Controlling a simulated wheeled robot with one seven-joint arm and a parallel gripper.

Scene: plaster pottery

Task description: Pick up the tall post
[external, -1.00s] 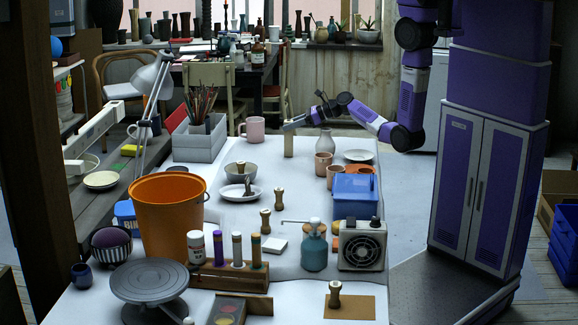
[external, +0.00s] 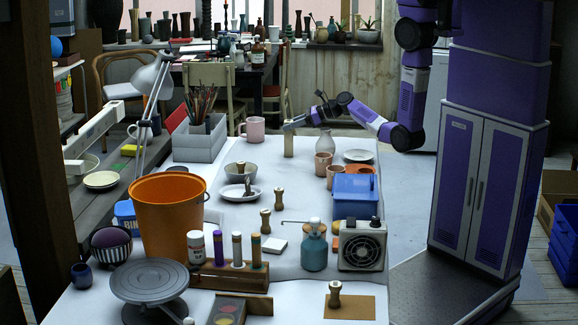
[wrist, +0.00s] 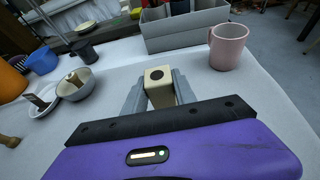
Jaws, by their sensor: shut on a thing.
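The tall post (external: 289,143) is a pale, square-sided upright piece at the far end of the white table. In the wrist view its top (wrist: 158,75), with a dark round hole, shows between the two grey fingers. My gripper (external: 287,127) reaches it from the right, and in the wrist view my gripper (wrist: 160,92) is shut on the post from both sides. The post looks upright. Its lower part is hidden by my gripper in the wrist view, and I cannot tell whether its base touches the table.
A pink mug (wrist: 228,47) stands close to the right of the post in the wrist view. A grey divided box (wrist: 185,28) is behind it. In the external view a vase (external: 325,142) and clay cups (external: 323,163) stand nearby.

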